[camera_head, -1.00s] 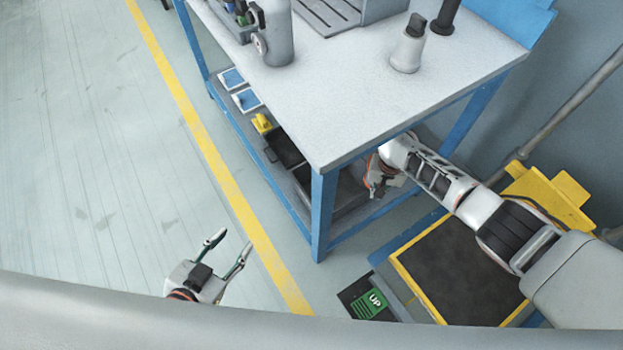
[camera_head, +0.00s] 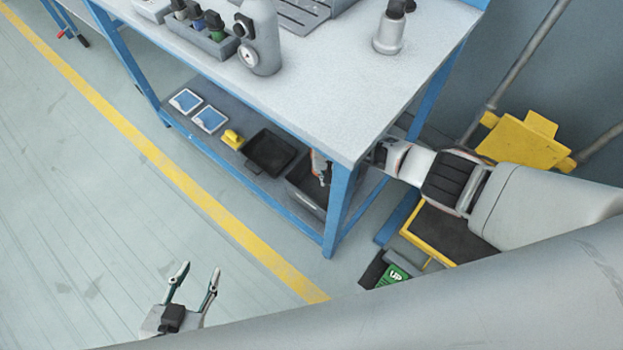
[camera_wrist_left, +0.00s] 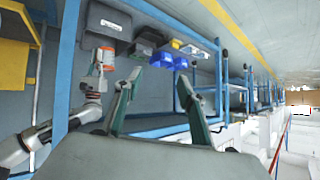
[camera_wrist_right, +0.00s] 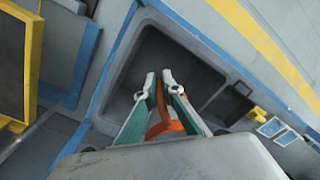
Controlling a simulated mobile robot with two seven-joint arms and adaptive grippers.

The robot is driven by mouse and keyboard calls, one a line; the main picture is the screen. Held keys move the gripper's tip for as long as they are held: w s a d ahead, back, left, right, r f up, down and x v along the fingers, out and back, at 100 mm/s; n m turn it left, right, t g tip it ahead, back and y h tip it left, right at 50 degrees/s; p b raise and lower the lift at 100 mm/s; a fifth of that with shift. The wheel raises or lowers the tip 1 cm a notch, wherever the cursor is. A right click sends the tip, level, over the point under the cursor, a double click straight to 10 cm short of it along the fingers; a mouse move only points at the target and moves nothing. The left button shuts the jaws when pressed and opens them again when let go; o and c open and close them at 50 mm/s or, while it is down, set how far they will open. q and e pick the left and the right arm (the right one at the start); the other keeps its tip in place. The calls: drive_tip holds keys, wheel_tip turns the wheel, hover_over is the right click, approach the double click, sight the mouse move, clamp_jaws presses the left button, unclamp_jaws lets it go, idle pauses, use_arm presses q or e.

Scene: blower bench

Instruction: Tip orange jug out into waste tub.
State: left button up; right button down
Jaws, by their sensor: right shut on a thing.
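My right gripper (camera_wrist_right: 160,78) is shut on the orange jug (camera_wrist_right: 163,118), of which only a narrow orange part shows between the fingers in the right wrist view. The waste tub (camera_head: 307,200) is a dark grey open bin on the bench's lower shelf; the right wrist view looks into it (camera_wrist_right: 215,47), with the fingertips over its opening. I cannot tell the jug's tilt or contents. In the head view the bench top hides most of the right gripper. My left gripper (camera_head: 196,275) is open and empty over the floor, away from the bench.
The bench top (camera_head: 330,110) and its blue corner leg (camera_head: 338,212) are close to my right arm. A black tray (camera_head: 268,152), a yellow item (camera_head: 232,138) and blue-and-white cards (camera_head: 208,119) share the shelf. A yellow-edged dark mat (camera_head: 455,235) lies at right. The left floor is clear.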

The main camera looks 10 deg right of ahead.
use_arm(q)
drive_tip(key=shift+w+a+r, duration=0.15)
drive_tip(key=shift+w+a, duration=0.25)
use_arm(e)
drive_tip(key=shift+w+a, duration=0.1)
drive_tip(key=shift+a, duration=0.35)
use_arm(q)
drive_tip(key=shift+s, duration=0.1)
